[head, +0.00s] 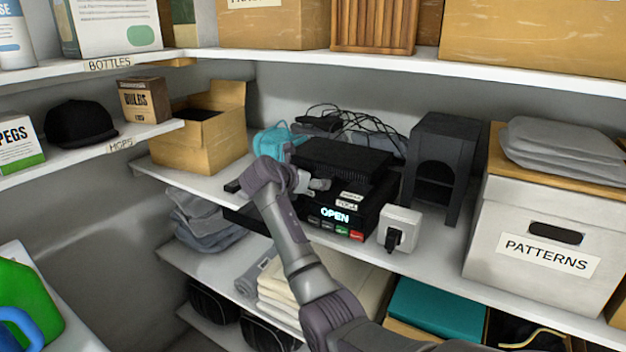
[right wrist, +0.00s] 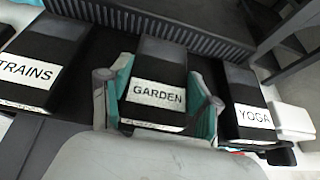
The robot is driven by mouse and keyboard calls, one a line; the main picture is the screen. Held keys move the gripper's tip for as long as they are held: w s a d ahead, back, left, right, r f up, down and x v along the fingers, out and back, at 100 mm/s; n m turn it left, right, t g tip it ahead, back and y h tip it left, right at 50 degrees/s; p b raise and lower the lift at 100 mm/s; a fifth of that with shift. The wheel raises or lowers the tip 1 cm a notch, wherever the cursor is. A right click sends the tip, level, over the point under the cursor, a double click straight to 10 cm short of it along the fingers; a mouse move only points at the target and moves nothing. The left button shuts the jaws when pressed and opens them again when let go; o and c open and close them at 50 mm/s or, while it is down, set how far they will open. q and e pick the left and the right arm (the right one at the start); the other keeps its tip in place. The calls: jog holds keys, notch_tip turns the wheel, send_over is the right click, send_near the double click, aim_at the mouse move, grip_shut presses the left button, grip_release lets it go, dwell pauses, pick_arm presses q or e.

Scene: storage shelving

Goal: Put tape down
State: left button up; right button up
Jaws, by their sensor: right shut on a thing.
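My right gripper (head: 308,182) reaches in over the black player with the lit "OPEN" display (head: 322,219). In the right wrist view, its two teal-padded fingers are shut on the sides of a black tape labelled "GARDEN" (right wrist: 157,93). The gripper mostly hides this tape in the head view. I cannot tell whether it rests on the surface under it or is held just above. A tape labelled "TRAINS" (right wrist: 28,70) lies to its left and a tape labelled "YOGA" (right wrist: 252,114) to its right. My left gripper is not in view.
A ribbed black box (head: 345,160) stands behind the tapes. A white plug block (head: 400,229), a dark arched stand (head: 440,160) and the "PATTERNS" box (head: 545,240) are to the right. An open cardboard box (head: 190,150) stands left. The upper shelf (head: 400,62) crosses above.

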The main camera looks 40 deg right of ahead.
jog(key=o, duration=1.2)
jog(key=shift+b, duration=0.3)
jog(key=b+v, duration=0.2)
jog(key=v, duration=1)
jog(key=shift+s+r, duration=0.1)
